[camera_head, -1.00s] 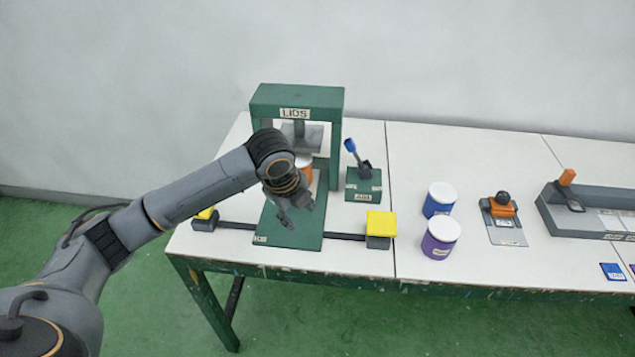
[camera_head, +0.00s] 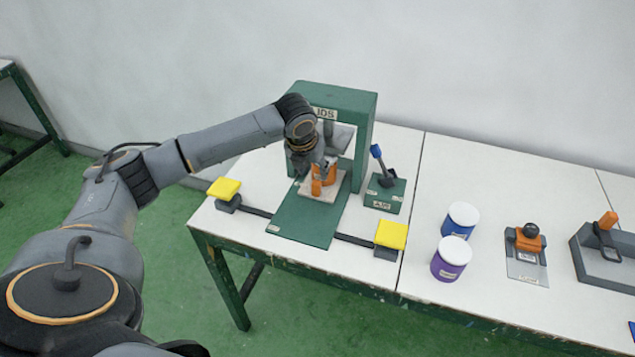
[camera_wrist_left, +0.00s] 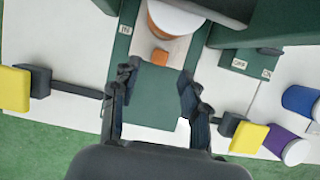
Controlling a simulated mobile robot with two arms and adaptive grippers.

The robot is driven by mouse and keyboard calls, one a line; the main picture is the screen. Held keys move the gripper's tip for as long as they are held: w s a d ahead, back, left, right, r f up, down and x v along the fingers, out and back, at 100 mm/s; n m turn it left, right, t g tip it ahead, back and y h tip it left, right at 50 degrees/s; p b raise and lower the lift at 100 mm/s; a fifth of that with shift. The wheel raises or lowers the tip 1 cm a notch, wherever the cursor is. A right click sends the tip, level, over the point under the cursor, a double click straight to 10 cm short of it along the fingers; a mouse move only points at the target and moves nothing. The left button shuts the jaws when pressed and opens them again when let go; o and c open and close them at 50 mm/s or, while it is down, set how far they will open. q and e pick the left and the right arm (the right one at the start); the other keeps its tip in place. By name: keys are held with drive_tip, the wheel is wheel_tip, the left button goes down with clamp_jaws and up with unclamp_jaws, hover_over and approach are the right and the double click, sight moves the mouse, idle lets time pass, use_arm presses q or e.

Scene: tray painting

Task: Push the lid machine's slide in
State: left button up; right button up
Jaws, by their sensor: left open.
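The lid machine (camera_head: 362,105) is a green press frame with a LIDS sign, standing over a green base board (camera_head: 305,215). Its pale slide (camera_head: 335,187) carries an orange can, partly hidden by my gripper in the head view. The wrist view shows the slide (camera_wrist_left: 176,50), the orange can (camera_wrist_left: 172,18) with a white top, and a small orange block (camera_wrist_left: 160,57) at the slide's near edge. My left gripper (camera_wrist_left: 157,76) is open, its fingers apart either side of the board just in front of the slide. It also shows in the head view (camera_head: 312,170). My right gripper is out of view.
Yellow pads (camera_head: 224,188) (camera_head: 391,235) sit at both ends of a dark bar across the board. A green lever box (camera_head: 385,193) stands right of the machine. Blue (camera_head: 460,222) and purple (camera_head: 450,262) cans stand farther right. The table's front edge is close to the board.

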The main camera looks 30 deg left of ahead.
sight(316, 182)
use_arm(q)
drive_tip(key=x, duration=0.8)
drive_tip(key=shift+c, duration=0.2)
clamp_jaws()
